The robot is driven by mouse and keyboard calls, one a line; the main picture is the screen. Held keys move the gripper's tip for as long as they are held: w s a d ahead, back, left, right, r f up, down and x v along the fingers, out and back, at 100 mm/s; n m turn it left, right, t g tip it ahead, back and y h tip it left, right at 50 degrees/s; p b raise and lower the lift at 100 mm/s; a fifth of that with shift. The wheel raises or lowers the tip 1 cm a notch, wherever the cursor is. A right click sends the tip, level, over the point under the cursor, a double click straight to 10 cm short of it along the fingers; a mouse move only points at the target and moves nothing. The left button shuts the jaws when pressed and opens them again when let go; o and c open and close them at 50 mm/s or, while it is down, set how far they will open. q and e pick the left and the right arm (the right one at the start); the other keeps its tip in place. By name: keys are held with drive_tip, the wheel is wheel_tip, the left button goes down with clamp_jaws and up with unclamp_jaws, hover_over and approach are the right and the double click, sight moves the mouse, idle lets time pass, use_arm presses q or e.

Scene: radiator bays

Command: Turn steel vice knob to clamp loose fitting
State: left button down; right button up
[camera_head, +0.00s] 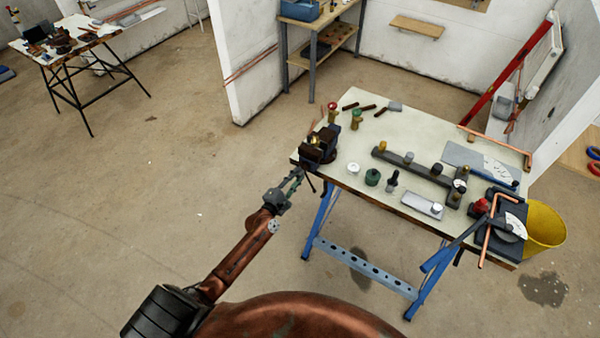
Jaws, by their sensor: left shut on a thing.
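A dark vice (320,150) is mounted at the near left corner of the worktable (420,135). A small brass-coloured fitting (316,141) shows at its jaws; whether it is clamped is too small to tell. My left gripper (298,176) reaches up from below to the vice's near side, just off the table edge. It is shut on the steel vice knob, which its fingers mostly hide. A thin dark bar shows beside the fingertips. My right gripper is out of view.
Brass valves (356,118), a white round piece (353,168), a dark green pot (372,177) and a grey manifold bar (410,163) stand right of the vice. A pipe bender (505,225) and yellow bucket (544,228) are at the right. Floor left of the table is clear.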

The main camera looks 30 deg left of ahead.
use_arm(q)
drive_tip(key=m, duration=0.3)
drive_tip(key=shift+m+p, duration=0.35)
drive_tip(key=shift+m, duration=0.05)
drive_tip(key=m+p, duration=0.1)
drive_tip(key=m, duration=0.8)
drive_tip(key=shift+m+p, duration=0.3)
drive_tip(key=m, duration=0.4)
drive_tip(key=shift+f+m, duration=0.1)
drive_tip(key=shift+m, duration=0.2)
drive_tip(key=c, duration=1.8)
unclamp_jaws()
drive_tip(key=shift+c, duration=0.2)
